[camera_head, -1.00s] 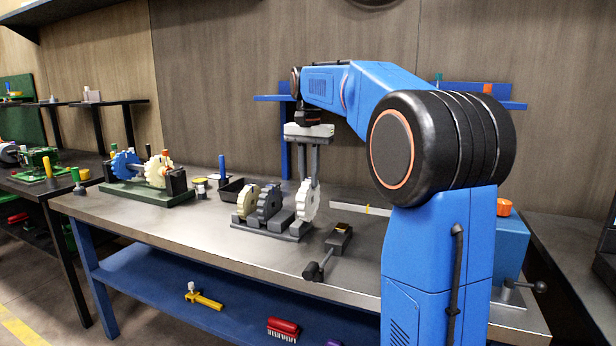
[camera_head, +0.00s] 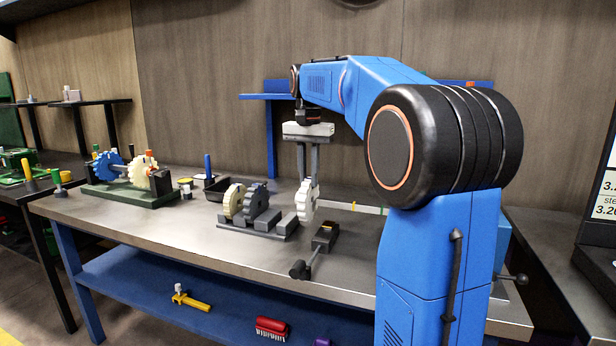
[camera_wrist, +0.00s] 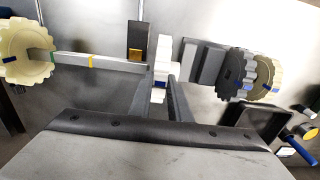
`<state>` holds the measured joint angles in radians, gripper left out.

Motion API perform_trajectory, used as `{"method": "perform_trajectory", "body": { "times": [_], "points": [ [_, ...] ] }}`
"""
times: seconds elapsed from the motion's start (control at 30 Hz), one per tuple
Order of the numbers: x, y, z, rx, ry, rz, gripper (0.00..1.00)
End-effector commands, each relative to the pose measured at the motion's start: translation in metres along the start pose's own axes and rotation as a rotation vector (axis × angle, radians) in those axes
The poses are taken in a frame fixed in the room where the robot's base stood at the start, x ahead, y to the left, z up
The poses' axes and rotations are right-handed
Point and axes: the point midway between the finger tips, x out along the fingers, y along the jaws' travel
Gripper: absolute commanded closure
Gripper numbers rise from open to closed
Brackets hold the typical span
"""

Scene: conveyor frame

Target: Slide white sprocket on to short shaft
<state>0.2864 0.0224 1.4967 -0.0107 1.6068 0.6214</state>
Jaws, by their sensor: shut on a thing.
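My gripper (camera_head: 307,182) is shut on the white sprocket (camera_head: 306,202), holding it upright beside the right end of the dark sprocket rack (camera_head: 262,233). The white sprocket (camera_wrist: 162,65) also shows edge-on between the finger tips (camera_wrist: 167,88) in the wrist view. The green-based frame (camera_head: 125,195) at the left of the bench carries a blue sprocket (camera_head: 107,168) and a cream sprocket (camera_head: 138,170), with a bluish shaft (camera_head: 122,169) between them. I cannot tell which shaft is the short one.
A cream sprocket (camera_head: 232,201) and a dark grey sprocket (camera_head: 256,203) stand in the rack. A dark tool with a handle (camera_head: 322,240) lies in front. A ruler-like strip (camera_head: 345,206) lies behind. Another cream sprocket (camera_wrist: 25,50) shows in the wrist view. A blue peg (camera_head: 208,165) stands near the tray.

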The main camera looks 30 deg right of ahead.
Motion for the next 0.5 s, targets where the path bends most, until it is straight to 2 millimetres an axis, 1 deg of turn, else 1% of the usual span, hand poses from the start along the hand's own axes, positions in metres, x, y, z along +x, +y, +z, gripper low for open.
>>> {"method": "perform_trajectory", "body": {
  "times": [0.33, 0.5],
  "points": [
    [-0.0001, 0.0001, 0.0, 0.0, 0.0, 0.0, 1.0],
    [-0.0002, 0.0033, 0.0, 0.0, 0.001, 0.0, 1.0]
  ]
}}
